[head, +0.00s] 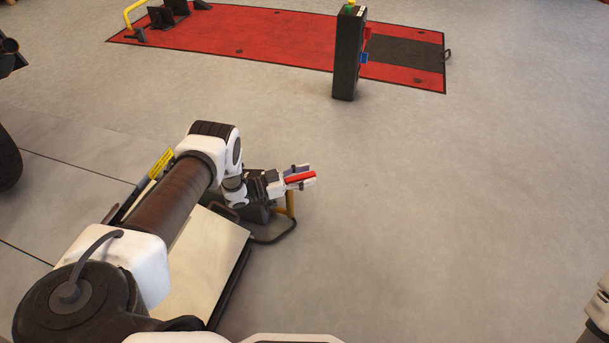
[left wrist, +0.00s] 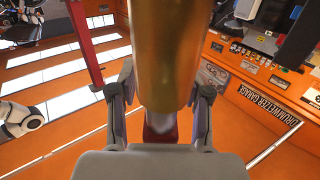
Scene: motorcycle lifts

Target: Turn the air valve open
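My left gripper (head: 300,177) reaches out over the low end of a pale ramp. A red bar-like part (head: 300,179), possibly the valve handle, shows at its fingers. A yellow post (head: 290,204) stands just below. In the left wrist view, a brass-coloured cylinder (left wrist: 171,55) fills the middle, close to the camera. A small red part (left wrist: 160,132) shows below it between the finger bases. The left fingers (left wrist: 163,88) stand apart on either side, with gaps beside the red part; I cannot tell whether they touch the cylinder.
A black control post (head: 348,58) stands by a red lift platform (head: 250,38).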

